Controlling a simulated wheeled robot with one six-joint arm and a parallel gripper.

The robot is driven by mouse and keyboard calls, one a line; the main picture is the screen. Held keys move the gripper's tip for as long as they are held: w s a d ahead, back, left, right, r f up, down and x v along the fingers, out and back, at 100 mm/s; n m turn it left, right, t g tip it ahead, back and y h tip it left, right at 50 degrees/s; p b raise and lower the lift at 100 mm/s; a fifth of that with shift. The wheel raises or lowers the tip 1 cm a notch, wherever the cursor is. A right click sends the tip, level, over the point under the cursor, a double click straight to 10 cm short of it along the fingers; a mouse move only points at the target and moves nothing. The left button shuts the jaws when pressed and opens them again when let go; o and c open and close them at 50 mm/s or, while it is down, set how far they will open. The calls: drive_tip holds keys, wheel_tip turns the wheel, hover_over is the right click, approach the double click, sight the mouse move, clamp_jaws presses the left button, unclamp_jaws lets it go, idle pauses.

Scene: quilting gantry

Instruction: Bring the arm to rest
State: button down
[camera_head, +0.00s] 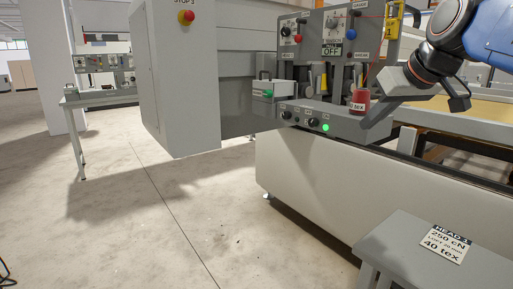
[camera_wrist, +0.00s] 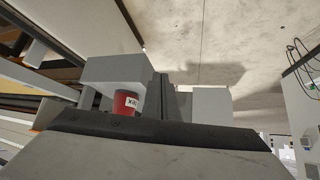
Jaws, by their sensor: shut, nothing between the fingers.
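My arm, with blue and dark grey links, reaches in from the upper right of the head view. My gripper (camera_head: 392,84) is the grey end of it, shut and empty, just right of the machine head's control panel (camera_head: 310,62). A red thread spool (camera_head: 359,101) with a white label stands on the panel's ledge, a little to the left of and below the gripper. In the wrist view the spool (camera_wrist: 125,103) shows beyond a dark edge; the fingertips are hard to make out there.
The quilting bed (camera_head: 470,118) with its long rails runs right, under my arm. A grey stand (camera_head: 400,250) with a "40 tex" card (camera_head: 447,243) is at lower right. A grey cabinet (camera_head: 180,90) with a red stop button (camera_head: 186,17) stands left.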

drive_tip(key=s+f+m+g, duration=0.1)
drive_tip(key=s+f, duration=0.5)
drive_tip(key=f, duration=0.5)
drive_tip(key=s+d+f+m+g+h, duration=0.1)
drive_tip(key=s+f, duration=0.6)
drive_tip(key=f, duration=0.4)
drive_tip(key=s+d+f+m+g+h, duration=0.1)
drive_tip(key=s+f, duration=0.5)
drive_tip(key=f, duration=0.6)
drive_tip(key=shift+s+d+g, duration=0.25)
drive_tip(key=shift+s+g, duration=0.15)
drive_tip(key=shift+r, duration=0.1)
